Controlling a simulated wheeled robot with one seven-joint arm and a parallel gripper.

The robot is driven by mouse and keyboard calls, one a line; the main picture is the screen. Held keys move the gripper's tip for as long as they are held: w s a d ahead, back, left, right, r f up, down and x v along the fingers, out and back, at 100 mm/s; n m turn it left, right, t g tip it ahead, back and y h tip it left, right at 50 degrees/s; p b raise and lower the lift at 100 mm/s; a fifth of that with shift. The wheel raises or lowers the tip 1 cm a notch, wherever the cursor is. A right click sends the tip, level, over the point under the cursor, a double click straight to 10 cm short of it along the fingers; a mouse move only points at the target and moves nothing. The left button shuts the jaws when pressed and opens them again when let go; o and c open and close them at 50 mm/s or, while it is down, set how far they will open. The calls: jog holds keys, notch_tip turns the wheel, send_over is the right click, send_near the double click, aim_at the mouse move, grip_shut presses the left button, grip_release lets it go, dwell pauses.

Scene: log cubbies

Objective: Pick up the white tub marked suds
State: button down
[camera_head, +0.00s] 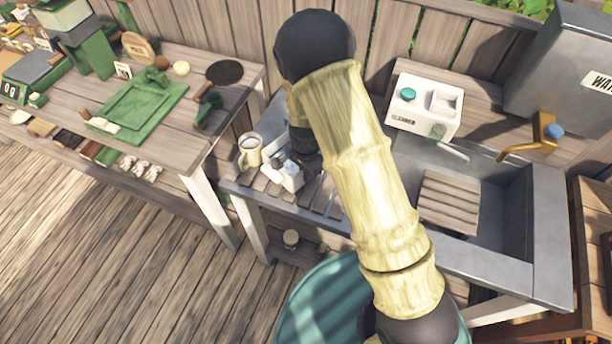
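No lettering reading suds can be made out. My arm reaches up and bends down over the counter's left end. My gripper (283,172) is at its lower end, low over the slatted drainboard, right of a cream mug (249,152). White and grey blocky shapes show at the gripper; I cannot tell fingers from a held thing. My arm hides part of the counter.
A white box with a teal knob (425,105) stands behind the sink basin (485,220), near a brass tap (535,138). A grey water tank (565,75) is at back right. A cluttered potting bench (225,125) is left. The deck at front left is clear.

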jog(key=shift+f, duration=1.05)
jog(key=shift+f, duration=0.1)
jog(key=c, duration=1.6)
grip_release()
jog(key=shift+c, duration=0.2)
notch_tip(320, 180, up, 12)
jog(key=shift+r+b, duration=0.1)
jog(key=shift+b, duration=1)
